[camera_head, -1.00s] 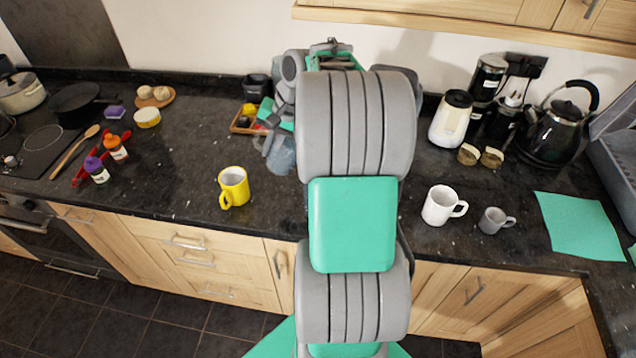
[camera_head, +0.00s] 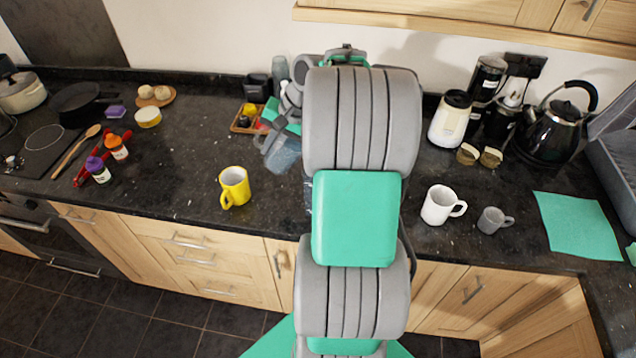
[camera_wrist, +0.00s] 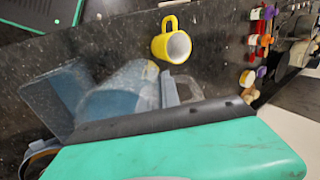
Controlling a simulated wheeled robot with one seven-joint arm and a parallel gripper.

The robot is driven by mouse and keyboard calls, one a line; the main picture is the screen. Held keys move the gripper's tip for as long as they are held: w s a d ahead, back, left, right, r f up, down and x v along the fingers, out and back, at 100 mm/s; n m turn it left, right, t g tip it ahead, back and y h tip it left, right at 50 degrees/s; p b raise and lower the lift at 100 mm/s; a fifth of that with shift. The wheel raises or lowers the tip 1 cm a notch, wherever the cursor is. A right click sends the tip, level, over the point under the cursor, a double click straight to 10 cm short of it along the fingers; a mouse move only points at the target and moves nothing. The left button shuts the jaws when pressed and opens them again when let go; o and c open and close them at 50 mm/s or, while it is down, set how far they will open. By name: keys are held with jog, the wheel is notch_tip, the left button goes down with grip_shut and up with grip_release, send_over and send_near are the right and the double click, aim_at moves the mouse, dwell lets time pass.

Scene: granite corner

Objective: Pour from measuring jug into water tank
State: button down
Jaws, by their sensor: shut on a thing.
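The measuring jug (camera_head: 284,154) is clear and bluish. It hangs tilted over the worktop, left of my arm in the head view. In the wrist view the jug (camera_wrist: 122,90) lies just beyond the dark edge of my gripper (camera_wrist: 155,121). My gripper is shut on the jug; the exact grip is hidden. A bluish clear box, seemingly the water tank (camera_wrist: 52,100), is beside the jug in the wrist view. In the head view my arm hides nearly all of it. I cannot tell whether any water is flowing.
A yellow mug (camera_head: 234,186) stands to the left of the jug. A wooden tray (camera_head: 243,126) with small items is behind it. A white mug (camera_head: 440,205) and a grey cup (camera_head: 493,220) stand to the right of my arm.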

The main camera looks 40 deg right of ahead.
jog(key=shift+r+t, duration=0.2)
jog(key=shift+t, duration=0.1)
dwell(0.4)
jog(key=shift+r+y, duration=0.2)
jog(key=shift+y, duration=0.1)
jog(key=shift+t, duration=0.3)
jog(key=shift+r+y, duration=0.25)
jog(key=shift+y, duration=0.05)
jog(key=shift+t, duration=0.3)
jog(key=shift+r+t, duration=0.3)
dwell(0.4)
jog(key=shift+y, duration=0.3)
jog(key=shift+s+r, duration=0.1)
jog(key=shift+r, duration=0.15)
